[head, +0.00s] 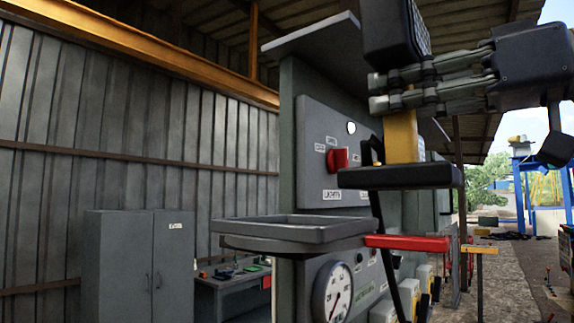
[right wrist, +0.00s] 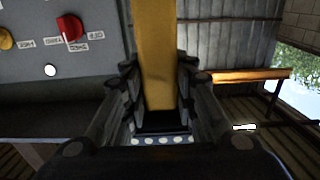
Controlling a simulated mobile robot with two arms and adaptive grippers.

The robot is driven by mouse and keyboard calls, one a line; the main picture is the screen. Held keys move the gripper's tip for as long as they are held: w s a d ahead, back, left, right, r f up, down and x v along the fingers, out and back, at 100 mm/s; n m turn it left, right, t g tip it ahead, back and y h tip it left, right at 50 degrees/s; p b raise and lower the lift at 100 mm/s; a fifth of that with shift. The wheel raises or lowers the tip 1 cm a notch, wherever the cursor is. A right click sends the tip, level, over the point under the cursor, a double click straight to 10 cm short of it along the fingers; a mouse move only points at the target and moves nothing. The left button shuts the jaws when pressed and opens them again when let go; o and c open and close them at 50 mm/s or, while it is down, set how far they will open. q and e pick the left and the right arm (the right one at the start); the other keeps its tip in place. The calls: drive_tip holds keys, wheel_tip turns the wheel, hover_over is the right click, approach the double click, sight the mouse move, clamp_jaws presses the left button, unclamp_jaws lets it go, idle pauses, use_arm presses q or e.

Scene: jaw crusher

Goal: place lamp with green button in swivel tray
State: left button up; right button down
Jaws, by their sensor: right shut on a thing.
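The lamp (head: 402,135) has a yellow body with a black block at its top and a flat black slab at its bottom. My right gripper (head: 382,92) is shut around the yellow body, coming from the right. The lamp looks about upright, above and to the right of the swivel tray, apart from it in the picture. The swivel tray (head: 290,233) is grey, shallow and empty as far as I see, beside a red arm. In the right wrist view the fingers flank the yellow body (right wrist: 158,55). No green button shows. My left gripper is not in view.
A grey panel (head: 316,120) with a red knob (head: 337,160) stands behind the tray. A round gauge (head: 333,292) sits below it. A grey cabinet (head: 118,262) and a workbench (head: 225,295) are farther left. Space left of the tray looks free.

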sight(400, 127)
drive_tip(key=a+p, duration=0.1)
drive_tip(key=a, duration=0.1)
drive_tip(key=w+a+p, duration=0.1)
drive_tip(key=a, duration=0.2)
drive_tip(key=shift+a+r, duration=0.1)
use_arm(q)
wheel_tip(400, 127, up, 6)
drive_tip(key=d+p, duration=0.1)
drive_tip(key=p, duration=0.2)
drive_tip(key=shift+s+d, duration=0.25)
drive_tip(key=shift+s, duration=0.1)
use_arm(e)
drive_tip(key=w+a+f, duration=0.2)
drive_tip(key=a+f, duration=0.2)
drive_tip(key=a, duration=0.2)
drive_tip(key=shift+w+a+f, duration=0.15)
drive_tip(key=shift+w+f, duration=0.15)
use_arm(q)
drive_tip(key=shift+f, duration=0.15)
use_arm(e)
drive_tip(key=shift+s, duration=0.1)
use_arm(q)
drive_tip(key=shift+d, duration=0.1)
use_arm(e)
drive_tip(key=c, duration=1.3)
unclamp_jaws()
drive_tip(key=shift+f, duration=0.2)
drive_tip(key=shift+r, duration=0.1)
